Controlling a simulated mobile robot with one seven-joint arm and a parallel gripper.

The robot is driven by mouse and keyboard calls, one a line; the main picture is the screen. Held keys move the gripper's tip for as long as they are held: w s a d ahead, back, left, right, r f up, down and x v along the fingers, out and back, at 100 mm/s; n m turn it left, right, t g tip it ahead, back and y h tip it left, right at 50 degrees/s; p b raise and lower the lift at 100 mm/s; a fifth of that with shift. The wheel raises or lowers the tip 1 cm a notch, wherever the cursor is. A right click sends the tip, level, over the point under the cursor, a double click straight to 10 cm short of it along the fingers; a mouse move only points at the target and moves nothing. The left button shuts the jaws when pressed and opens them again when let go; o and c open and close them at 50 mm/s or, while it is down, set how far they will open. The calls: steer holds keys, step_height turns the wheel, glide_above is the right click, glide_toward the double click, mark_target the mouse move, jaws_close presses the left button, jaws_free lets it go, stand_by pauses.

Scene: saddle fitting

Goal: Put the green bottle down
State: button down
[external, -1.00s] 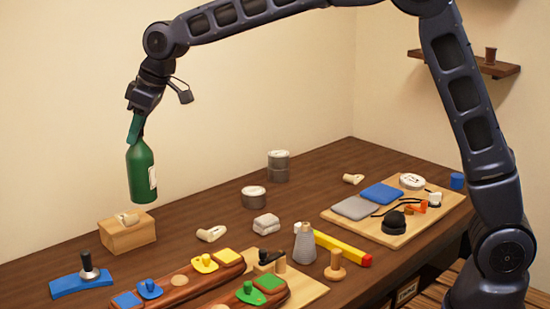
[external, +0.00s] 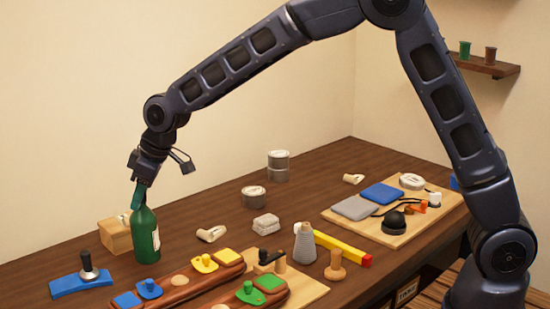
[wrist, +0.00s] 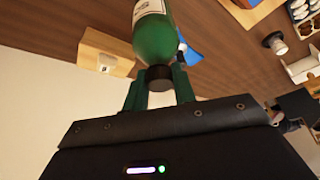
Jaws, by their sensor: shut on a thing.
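The green bottle (external: 146,236) with a white label is upright at the left of the table, just in front of a wooden block. Its base is at or very near the tabletop; I cannot tell whether it touches. My gripper (external: 139,196) is above it and shut on its neck. In the wrist view the bottle (wrist: 156,35) extends away from my gripper (wrist: 159,84), its dark cap between the two green fingers.
The wooden block (external: 115,235) stands close behind the bottle. A blue piece with a black-knobbed tool (external: 82,283) lies to the left. Wooden forms with coloured pieces (external: 190,281) lie in front.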

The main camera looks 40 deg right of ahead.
steer(key=shift+f, duration=2.65)
steer(key=c, duration=1.1)
jaws_free()
steer(key=shift+c, duration=0.2)
steer(key=v, duration=1.2)
steer(key=shift+d, duration=0.1)
